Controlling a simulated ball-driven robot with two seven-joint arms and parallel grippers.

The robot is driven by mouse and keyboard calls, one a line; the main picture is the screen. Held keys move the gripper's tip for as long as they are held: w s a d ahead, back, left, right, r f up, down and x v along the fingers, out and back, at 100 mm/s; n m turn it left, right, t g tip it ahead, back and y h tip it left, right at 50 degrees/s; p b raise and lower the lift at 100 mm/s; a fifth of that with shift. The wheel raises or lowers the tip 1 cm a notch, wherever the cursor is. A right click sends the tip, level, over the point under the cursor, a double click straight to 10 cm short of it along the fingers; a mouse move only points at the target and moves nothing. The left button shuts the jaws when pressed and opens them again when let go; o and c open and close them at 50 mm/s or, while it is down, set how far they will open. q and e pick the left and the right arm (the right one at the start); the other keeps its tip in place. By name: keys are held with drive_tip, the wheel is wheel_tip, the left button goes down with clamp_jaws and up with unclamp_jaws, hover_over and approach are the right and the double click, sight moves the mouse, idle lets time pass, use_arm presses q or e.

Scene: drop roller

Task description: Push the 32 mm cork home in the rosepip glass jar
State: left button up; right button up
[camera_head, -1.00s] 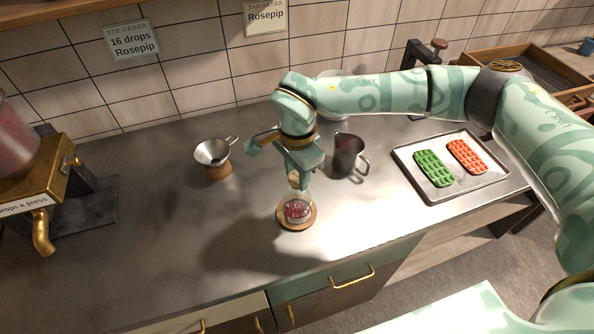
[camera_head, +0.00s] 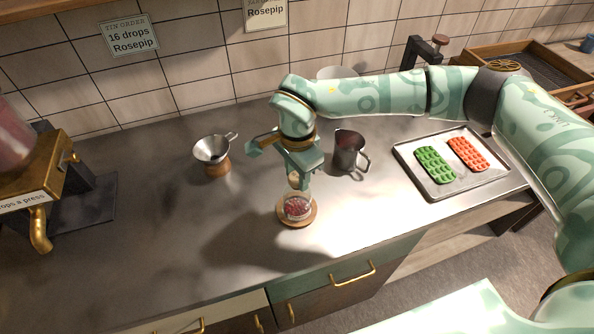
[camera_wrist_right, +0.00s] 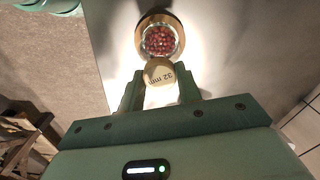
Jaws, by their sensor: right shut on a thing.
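The glass jar (camera_head: 297,207) holds red drops and stands on a round wooden coaster (camera_head: 283,219) on the counter. In the right wrist view the jar (camera_wrist_right: 160,40) shows from above with its red contents. My right gripper (camera_head: 297,180) is above the jar, shut on the cork. The pale cork (camera_wrist_right: 159,72), marked 32 mm, sits between the fingertips in the right wrist view. It is at or just above the jar's mouth; I cannot tell whether it touches the rim. My left gripper is not in view.
A metal funnel on a wooden stand (camera_head: 212,152) is left of the jar. A dark metal jug (camera_head: 348,152) stands close behind right. A tray (camera_head: 483,187) with green and orange moulds is further right. A brass-spouted dispenser (camera_head: 40,230) is at left.

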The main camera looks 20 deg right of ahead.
sight(297, 177)
drive_tip(key=shift+f, duration=0.35)
drive_tip(key=o, duration=1)
wheel_tip(297, 177, up, 16)
drive_tip(key=shift+r, duration=0.15)
